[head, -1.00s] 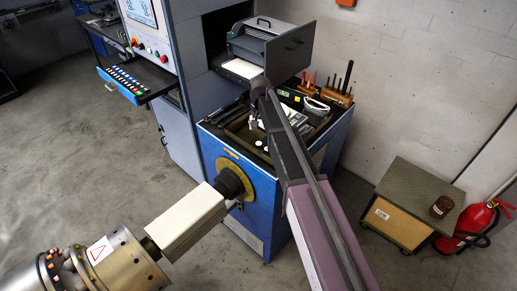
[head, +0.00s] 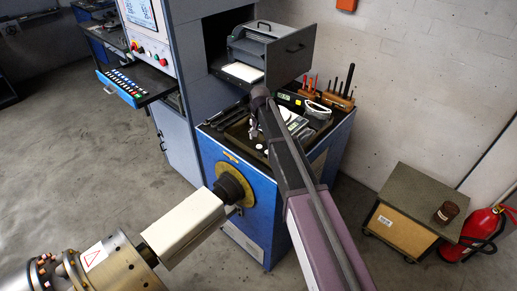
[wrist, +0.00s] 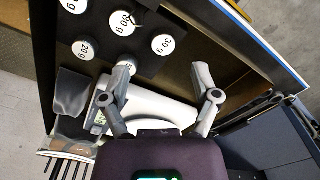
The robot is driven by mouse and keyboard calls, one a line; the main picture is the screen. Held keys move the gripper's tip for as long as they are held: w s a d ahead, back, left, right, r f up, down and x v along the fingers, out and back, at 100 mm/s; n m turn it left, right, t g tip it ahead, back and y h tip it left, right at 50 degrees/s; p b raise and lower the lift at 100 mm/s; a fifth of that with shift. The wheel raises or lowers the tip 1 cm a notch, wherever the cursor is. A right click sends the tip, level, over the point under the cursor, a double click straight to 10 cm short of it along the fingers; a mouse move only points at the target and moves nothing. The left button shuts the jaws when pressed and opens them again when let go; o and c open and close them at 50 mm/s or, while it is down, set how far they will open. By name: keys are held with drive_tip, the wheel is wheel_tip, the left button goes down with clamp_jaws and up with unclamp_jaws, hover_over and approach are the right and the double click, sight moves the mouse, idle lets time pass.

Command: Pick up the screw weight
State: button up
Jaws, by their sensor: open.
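Several round weights with white labelled tops sit in a dark tray (wrist: 245,62) in the wrist view. Legible ones include a 20 g weight (wrist: 84,50), a 10 g weight (wrist: 163,44) and a larger weight (wrist: 122,22) that may read 80 g. A small white weight (wrist: 124,60) is partly hidden by my left finger. I cannot tell which is the screw weight. My gripper (wrist: 165,75) is open and empty, its fingers spread beside the weights and over a white scale (wrist: 160,108). My gripper also shows small in the head view (head: 254,124), over the bench.
The blue bench (head: 228,158) carries tool racks (head: 338,99) at the back right. An open grey drawer unit (head: 285,62) stands close behind my arm's wrist. A low cabinet (head: 400,222) and a fire extinguisher (head: 482,228) stand right.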

sight(259, 146)
drive_tip(key=shift+f, duration=0.2)
drive_tip(key=shift+a+f+b, duration=0.2)
drive_tip(key=shift+f+b, duration=2.25)
drive_tip(key=shift+b, duration=0.1)
drive_tip(key=c, duration=1)
